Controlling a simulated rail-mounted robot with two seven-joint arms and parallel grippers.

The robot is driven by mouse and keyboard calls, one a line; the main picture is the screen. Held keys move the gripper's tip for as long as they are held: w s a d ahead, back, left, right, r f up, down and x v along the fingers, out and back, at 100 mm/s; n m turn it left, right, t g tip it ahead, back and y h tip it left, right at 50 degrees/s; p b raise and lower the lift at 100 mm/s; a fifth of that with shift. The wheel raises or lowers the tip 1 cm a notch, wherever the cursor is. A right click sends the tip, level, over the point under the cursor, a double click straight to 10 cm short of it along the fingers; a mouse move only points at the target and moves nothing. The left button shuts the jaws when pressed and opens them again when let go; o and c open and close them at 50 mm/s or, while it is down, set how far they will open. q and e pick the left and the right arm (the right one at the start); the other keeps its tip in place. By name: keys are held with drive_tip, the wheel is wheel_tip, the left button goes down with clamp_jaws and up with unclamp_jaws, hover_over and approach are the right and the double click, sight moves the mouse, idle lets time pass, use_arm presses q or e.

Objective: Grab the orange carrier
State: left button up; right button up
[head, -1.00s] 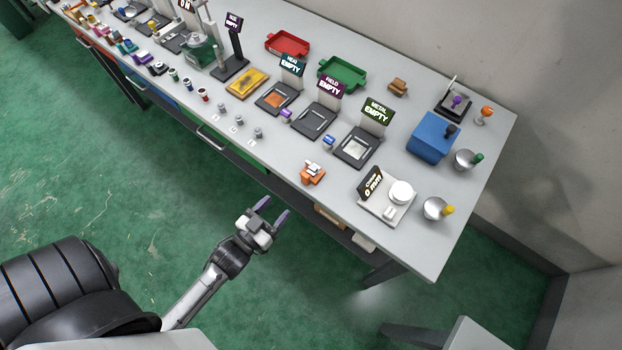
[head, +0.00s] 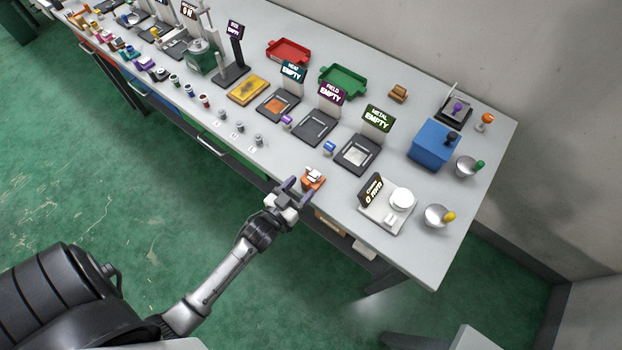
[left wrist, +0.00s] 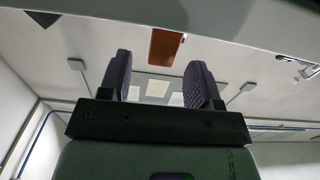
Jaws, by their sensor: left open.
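The orange carrier (head: 313,179) is a small orange block with a white and dark top, standing near the front edge of the table. My left gripper (head: 296,190) is open at the table's front edge, its two fingers pointing toward the carrier and just in front of it. In the left wrist view the purple-grey fingers (left wrist: 160,80) are apart with nothing between them. An orange-brown face (left wrist: 165,47) shows beyond them and appears to be the carrier. Whether a finger touches the carrier cannot be told. My right gripper is not in view.
Right of the carrier is a white scale-like device (head: 388,206) with a dark sign. Behind it is a dark station marked METAL EMPTY (head: 358,153). Small grey cylinders (head: 239,127) stand to the left. The table top around the carrier's near side is clear.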

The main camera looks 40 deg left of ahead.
sight(304, 184)
use_arm(q)
drive_tip(key=shift+w+a, duration=0.15)
drive_tip(key=shift+w, duration=1.5)
clamp_jaws()
